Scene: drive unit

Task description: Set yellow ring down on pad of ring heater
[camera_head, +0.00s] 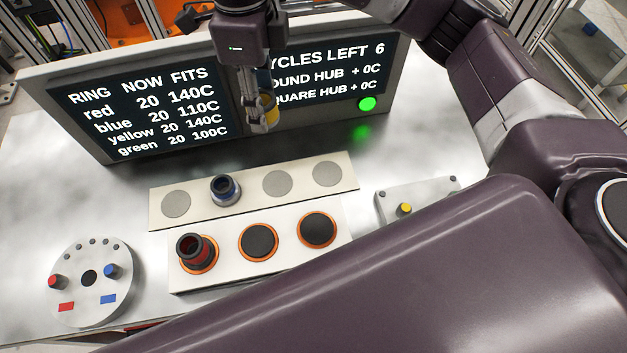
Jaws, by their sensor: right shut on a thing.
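My right gripper (258,118) hangs from above in front of the display, fingers down, shut on the yellow ring (271,112). The fingers partly hide the ring, and it is held in the air. The ring heater (287,271) is a white block with orange-rimmed dark pads. A dark red ring (194,251) stands on its left pad. The middle pad (258,242) and right pad (317,230) are bare. The gripper is above and behind the heater in the picture, well apart from it. My left gripper is not in view.
A pale rack (303,195) behind the heater holds a blue ring (225,190); its other grey spots are empty. The display (60,85) stands at the back, with a lit green lamp (367,104). A round fixture (90,302) is front left. A grey plate with a yellow knob (405,209) is right.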

